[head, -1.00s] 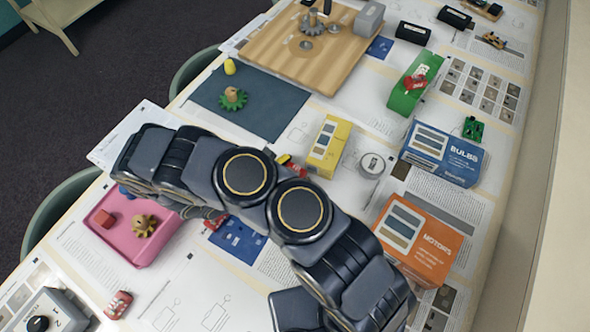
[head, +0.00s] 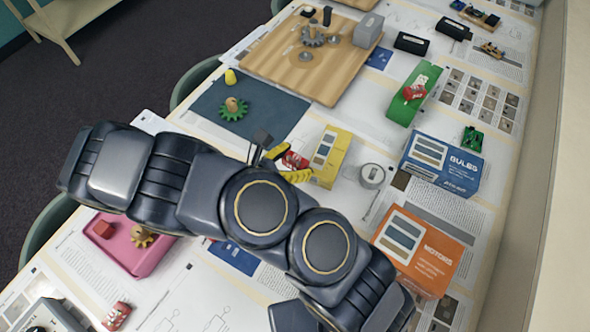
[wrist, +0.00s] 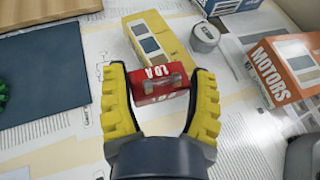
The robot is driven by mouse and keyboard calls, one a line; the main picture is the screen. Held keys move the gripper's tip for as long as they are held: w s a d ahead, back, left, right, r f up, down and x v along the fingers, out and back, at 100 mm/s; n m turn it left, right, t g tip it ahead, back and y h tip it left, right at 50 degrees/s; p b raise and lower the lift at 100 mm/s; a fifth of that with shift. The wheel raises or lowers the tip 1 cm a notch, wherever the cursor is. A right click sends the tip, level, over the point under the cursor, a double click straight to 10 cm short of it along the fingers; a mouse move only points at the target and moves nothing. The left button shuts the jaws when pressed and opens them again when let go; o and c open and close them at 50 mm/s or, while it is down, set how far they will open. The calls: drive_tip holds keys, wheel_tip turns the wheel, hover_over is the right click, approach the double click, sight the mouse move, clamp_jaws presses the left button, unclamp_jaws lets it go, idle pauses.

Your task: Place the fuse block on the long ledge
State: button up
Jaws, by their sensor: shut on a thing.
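A red fuse block (wrist: 158,82) with white "10A" lettering is between the yellow fingers of my gripper (wrist: 160,76) in the wrist view. The fingers are shut on it at both ends. In the head view my gripper (head: 285,163) and the red block (head: 294,160) are beside the yellow box (head: 332,158), above the papered table. A long green raised piece (head: 407,103) stands further back, with a red and white block (head: 415,91) on it. I cannot tell for certain that this green piece is the long ledge.
A blue BULBS box (head: 441,165) and an orange MOTORS box (head: 417,250) stand at the right. A grey can (head: 372,174) is near the yellow box. A dark mat (head: 275,115) holds a green gear. A pink tray (head: 105,243) is at the left.

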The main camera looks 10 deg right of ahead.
sight(295, 160)
wheel_tip(295, 160, up, 9)
drive_tip(key=shift+f, duration=0.15)
drive_tip(key=shift+d, duration=0.1)
